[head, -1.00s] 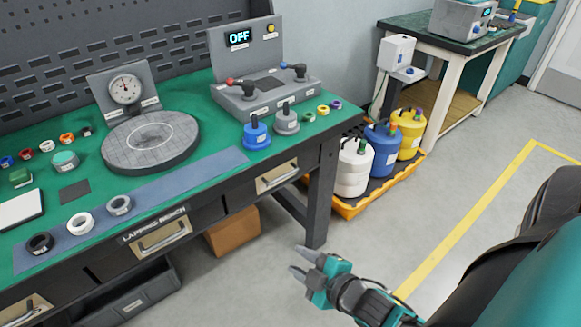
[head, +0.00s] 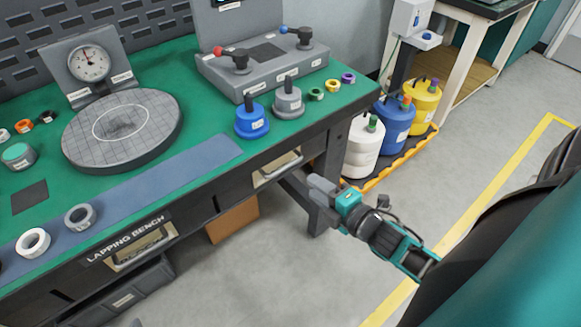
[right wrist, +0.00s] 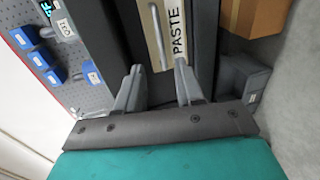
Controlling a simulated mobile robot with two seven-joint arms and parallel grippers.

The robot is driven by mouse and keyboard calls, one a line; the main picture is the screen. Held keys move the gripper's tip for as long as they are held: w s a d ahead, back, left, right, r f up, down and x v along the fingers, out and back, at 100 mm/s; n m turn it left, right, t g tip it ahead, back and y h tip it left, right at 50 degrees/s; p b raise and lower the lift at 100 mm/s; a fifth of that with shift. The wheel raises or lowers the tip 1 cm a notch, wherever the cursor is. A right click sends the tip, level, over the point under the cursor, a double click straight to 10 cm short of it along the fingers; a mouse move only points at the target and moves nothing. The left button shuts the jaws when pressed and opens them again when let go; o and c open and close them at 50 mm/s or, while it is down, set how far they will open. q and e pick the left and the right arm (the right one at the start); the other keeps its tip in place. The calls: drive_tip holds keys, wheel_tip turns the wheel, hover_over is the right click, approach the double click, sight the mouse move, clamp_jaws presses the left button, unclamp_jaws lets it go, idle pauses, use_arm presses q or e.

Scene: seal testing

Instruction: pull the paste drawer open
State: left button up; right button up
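The paste drawer has a pale front with a bar handle. In the right wrist view, the drawer front (right wrist: 178,12), labelled PASTE, is just beyond my fingertips, and its handle (right wrist: 157,40) lies roughly in line with the gap between them. In the head view it appears to be the right-hand drawer (head: 268,178) under the bench top, looking shut; its label is not readable there. My right gripper (head: 314,190) is in front of the bench, to the right of that drawer. In the right wrist view the gripper (right wrist: 158,76) is open and empty, apart from the handle. My left gripper is not in view.
The lapping bench (head: 215,165) has another drawer (head: 140,247) to the left. A cardboard box (head: 232,218) and a grey bin (head: 120,295) are below. A bench leg (head: 325,215) is close to my gripper. Jugs (head: 365,150) stand in a yellow-edged tray at right.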

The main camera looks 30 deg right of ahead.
drive_tip(key=b+x, duration=0.1)
drive_tip(key=x, duration=0.9)
drive_tip(key=shift+w+b, duration=0.3)
drive_tip(key=shift+b, duration=0.1)
drive_tip(key=shift+a, duration=0.1)
drive_tip(key=shift+f, duration=0.1)
clamp_jaws()
